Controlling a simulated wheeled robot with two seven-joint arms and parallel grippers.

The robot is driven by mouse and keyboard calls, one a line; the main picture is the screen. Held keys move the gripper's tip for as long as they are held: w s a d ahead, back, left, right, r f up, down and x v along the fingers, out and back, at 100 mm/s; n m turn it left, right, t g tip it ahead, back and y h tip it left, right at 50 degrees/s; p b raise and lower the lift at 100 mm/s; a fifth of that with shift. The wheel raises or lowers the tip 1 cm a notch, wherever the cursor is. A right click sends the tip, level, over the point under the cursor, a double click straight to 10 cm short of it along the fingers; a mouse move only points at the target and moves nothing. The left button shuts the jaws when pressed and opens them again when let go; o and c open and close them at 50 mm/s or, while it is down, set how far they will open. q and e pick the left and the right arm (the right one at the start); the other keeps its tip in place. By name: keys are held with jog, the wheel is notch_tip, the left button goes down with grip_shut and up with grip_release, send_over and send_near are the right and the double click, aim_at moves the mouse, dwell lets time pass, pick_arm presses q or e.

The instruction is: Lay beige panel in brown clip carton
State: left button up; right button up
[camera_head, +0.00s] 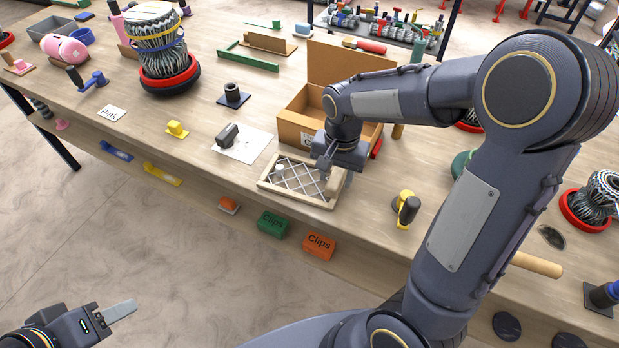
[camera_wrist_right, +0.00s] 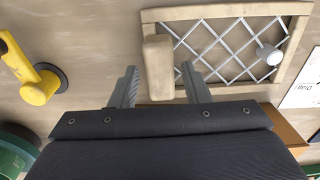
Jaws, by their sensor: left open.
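The beige panel (camera_head: 283,192) is a wooden frame with a grey wire lattice, lying flat near the table's front edge. My right gripper (camera_wrist_right: 160,78) is open, one finger on each side of that block, with gaps showing. In the head view my right gripper (camera_head: 325,168) is over the panel's right end. The brown clip carton (camera_head: 295,131) stands open behind the panel, partly hidden by my right arm. My left gripper (camera_head: 122,310) is open and empty, away from the table at lower left.
A white sheet with a dark clip (camera_head: 228,135) lies left of the panel. A yellow holder (camera_head: 405,208) stands to its right. Green (camera_head: 272,223) and orange (camera_head: 320,245) Clips boxes sit below the front edge.

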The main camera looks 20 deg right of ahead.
grip_shut()
jog(key=shift+r, duration=0.1)
